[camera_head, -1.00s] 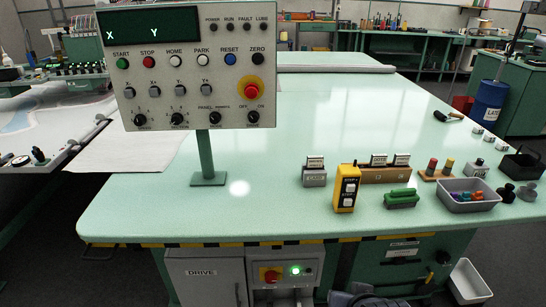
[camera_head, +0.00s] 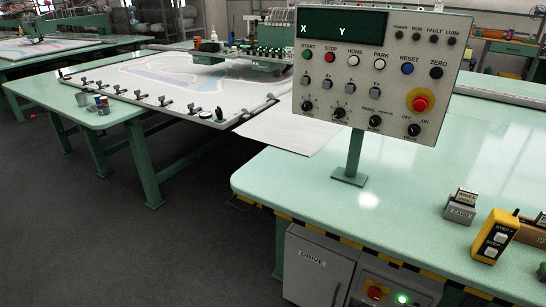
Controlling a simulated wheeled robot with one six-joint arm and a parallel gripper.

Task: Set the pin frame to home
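The control panel (camera_head: 376,105) stands on a post on the green table. Its screen (camera_head: 342,24) reads X and Y with no digits that I can make out. The white HOME button (camera_head: 353,60) sits in the top button row between the red STOP (camera_head: 330,56) and the white PARK (camera_head: 379,65). The red emergency button (camera_head: 420,104) is at the panel's right. The pin frame (camera_head: 195,90) lies on the table at the left, with clamps along its near edge and a multi-needle head (camera_head: 275,45) over its far side. My gripper is not in view.
The green table (camera_head: 330,215) has a striped front edge. A yellow STEP pendant (camera_head: 495,236) and a card holder (camera_head: 461,205) stand at its right. The DRIVE cabinet (camera_head: 320,265) is below. Open grey floor (camera_head: 100,235) lies at the left. Small cups (camera_head: 101,102) stand beside the pin frame.

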